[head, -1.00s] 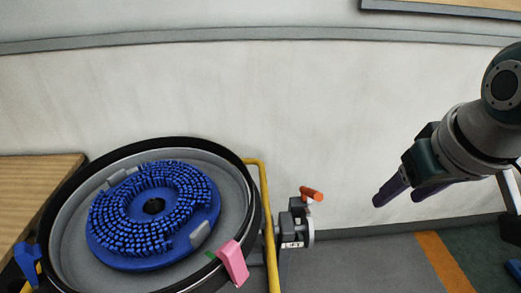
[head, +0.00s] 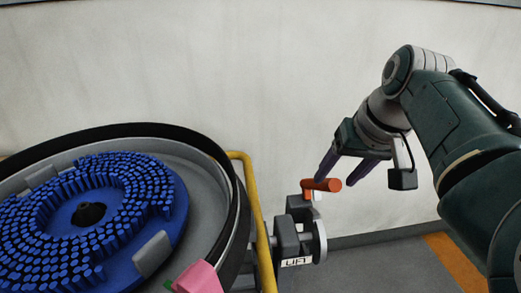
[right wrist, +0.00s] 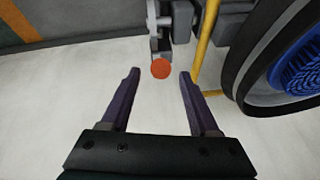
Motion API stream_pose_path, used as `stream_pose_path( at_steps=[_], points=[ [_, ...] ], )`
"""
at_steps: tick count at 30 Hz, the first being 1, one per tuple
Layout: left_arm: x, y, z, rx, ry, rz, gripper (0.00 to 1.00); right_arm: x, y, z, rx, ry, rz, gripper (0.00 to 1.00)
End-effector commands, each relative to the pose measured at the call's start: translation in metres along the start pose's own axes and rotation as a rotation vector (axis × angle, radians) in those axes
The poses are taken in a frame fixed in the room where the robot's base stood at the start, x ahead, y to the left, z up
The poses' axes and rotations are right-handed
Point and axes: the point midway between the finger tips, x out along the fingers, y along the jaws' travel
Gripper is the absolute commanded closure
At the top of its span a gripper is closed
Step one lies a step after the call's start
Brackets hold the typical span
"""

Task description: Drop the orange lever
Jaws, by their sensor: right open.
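The orange lever (head: 322,185) sticks out on top of the grey lift unit (head: 289,238), which carries a "LIFT" label, beside the yellow rail. My right gripper (head: 340,170) is open and empty. In the head view its dark purple fingers point down and left, close to the lever's upper right side. In the right wrist view the lever's round orange end (right wrist: 160,68) shows between the open fingers (right wrist: 158,76), just beyond their tips, and no contact shows. My left gripper is not in view.
A round tank (head: 215,160) with a black rim stands at the left, holding a blue bristled brush disc (head: 160,195). A yellow rail (head: 255,205) runs between tank and lift unit. A pink block (head: 198,278) is at the tank's front rim. A white wall stands behind; floor right is clear.

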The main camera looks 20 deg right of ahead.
Motion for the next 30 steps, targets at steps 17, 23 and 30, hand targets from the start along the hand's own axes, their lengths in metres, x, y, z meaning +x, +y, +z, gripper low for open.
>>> stream_pose_path(
  at_steps=[17,23,30],
  points=[
    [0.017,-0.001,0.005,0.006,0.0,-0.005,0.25,0.038,0.0,0.0,0.001,0.002,0.0,0.38],
    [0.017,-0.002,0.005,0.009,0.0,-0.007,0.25,0.038,0.0,0.0,0.001,0.001,0.0,0.55],
    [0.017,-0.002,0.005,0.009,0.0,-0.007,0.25,0.038,0.0,0.0,0.001,0.001,0.0,0.82]
  ],
)
